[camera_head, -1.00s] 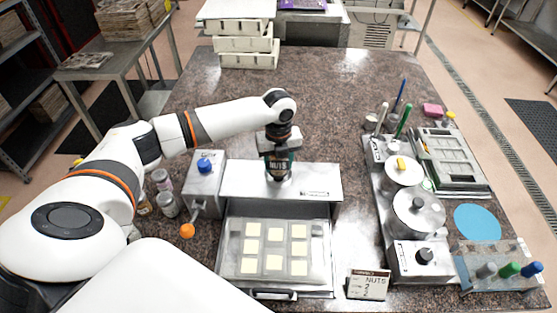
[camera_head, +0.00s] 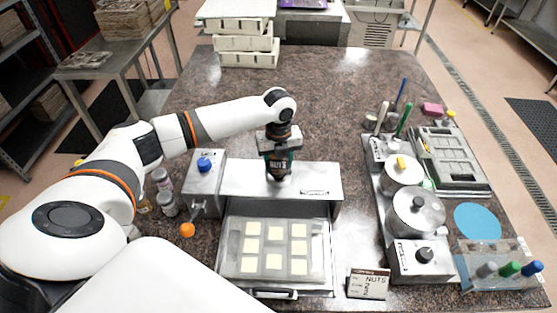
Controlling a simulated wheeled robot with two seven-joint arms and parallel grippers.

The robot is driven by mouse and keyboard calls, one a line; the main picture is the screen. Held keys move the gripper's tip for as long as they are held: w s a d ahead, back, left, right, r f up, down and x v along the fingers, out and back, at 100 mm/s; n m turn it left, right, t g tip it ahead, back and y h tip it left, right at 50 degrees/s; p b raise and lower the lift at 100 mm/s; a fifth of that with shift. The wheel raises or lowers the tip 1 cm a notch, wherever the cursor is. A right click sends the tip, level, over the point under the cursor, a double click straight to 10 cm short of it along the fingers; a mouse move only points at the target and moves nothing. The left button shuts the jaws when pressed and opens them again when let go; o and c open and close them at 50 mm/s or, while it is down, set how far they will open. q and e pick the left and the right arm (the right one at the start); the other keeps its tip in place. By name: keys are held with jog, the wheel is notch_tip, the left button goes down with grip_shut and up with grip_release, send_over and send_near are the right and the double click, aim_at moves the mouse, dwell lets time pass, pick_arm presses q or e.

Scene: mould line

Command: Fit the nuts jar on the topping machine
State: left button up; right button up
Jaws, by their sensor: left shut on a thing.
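The nuts jar (camera_head: 279,165) is dark with a "NUTS" label and stands upright over the top plate of the topping machine (camera_head: 240,181). My left gripper (camera_head: 279,150) is shut on the jar from above. The jar's lower end meets the top plate in the picture; I cannot tell whether it is fully seated. Below the plate, the machine holds a tray (camera_head: 228,262) with several pale square pieces. A small card (camera_head: 369,284) reading "NUTS" stands at the machine's front right. My right gripper is not in view.
A grey box with a blue knob (camera_head: 203,178) and an orange ball-ended lever (camera_head: 187,230) stands left of the machine. Small jars (camera_head: 167,204) stand farther left. Steel pots (camera_head: 418,212) and a grey mould rack (camera_head: 452,160) are at the right.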

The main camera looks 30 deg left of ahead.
pick_arm(q)
jog(key=shift+f, duration=0.2)
jog(key=shift+f+b, duration=0.4)
jog(key=shift+f, duration=0.35)
jog(key=o, duration=1.1)
jog(key=shift+r, duration=0.1)
notch_tip(320, 180, up, 12)
jog(key=b, duration=0.3)
